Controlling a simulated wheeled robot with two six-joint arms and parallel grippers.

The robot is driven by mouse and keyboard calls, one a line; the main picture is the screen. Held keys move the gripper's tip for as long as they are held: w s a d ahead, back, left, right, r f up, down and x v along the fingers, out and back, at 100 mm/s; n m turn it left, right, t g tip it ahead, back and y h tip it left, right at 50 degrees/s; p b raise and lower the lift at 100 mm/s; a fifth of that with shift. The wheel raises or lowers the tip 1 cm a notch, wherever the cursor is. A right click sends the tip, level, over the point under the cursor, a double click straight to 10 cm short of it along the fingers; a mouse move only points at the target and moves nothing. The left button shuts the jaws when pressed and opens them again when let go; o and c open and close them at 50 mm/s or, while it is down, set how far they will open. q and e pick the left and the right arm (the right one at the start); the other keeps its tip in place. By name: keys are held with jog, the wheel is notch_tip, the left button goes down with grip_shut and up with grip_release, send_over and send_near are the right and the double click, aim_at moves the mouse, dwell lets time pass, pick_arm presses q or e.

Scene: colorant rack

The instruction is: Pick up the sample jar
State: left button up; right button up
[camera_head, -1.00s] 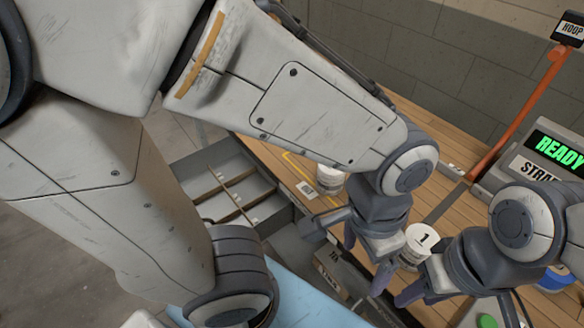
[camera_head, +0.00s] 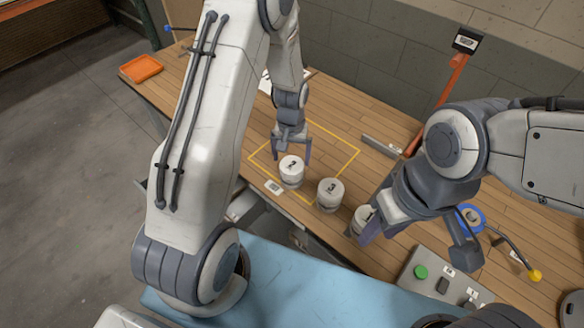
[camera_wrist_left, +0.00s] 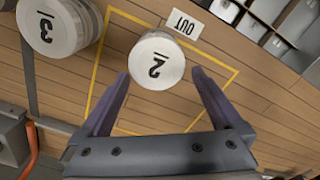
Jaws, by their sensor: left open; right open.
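The sample jar cannot be told apart by name; several white lidded jars stand in a row. Jar 2 (camera_head: 291,168) stands at the yellow outline's near edge, below my left gripper (camera_head: 291,150). The left wrist view shows jar 2 (camera_wrist_left: 157,61) ahead of the open fingers (camera_wrist_left: 158,95), roughly centred, with nothing gripped. Jar 3 (camera_head: 330,193) stands to its right; it is at the upper left of the left wrist view (camera_wrist_left: 54,24). Another jar (camera_head: 362,216) is partly hidden by my right gripper (camera_head: 371,212), which is open close beside it; exact finger contact is unclear.
An OUT label (camera_wrist_left: 184,24) lies near jar 2. A control box with a green button (camera_head: 421,272) stands at the front right. An orange tray (camera_head: 141,68) lies at the far left. The yellow outlined area (camera_head: 335,150) has bare wood behind the jars.

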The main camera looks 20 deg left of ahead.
pick_arm(q)
notch_tip(320, 180, down, 3)
jog(key=shift+r, duration=0.2)
jog(key=f+p, duration=0.2)
jog(key=f, duration=0.1)
jog(key=s+f+p, duration=0.1)
jog(key=shift+d+f, duration=0.25)
jog(key=shift+w+f, duration=0.1)
jog(key=shift+f, duration=0.25)
jog(key=c, duration=1.3)
jog(key=shift+r, duration=0.1)
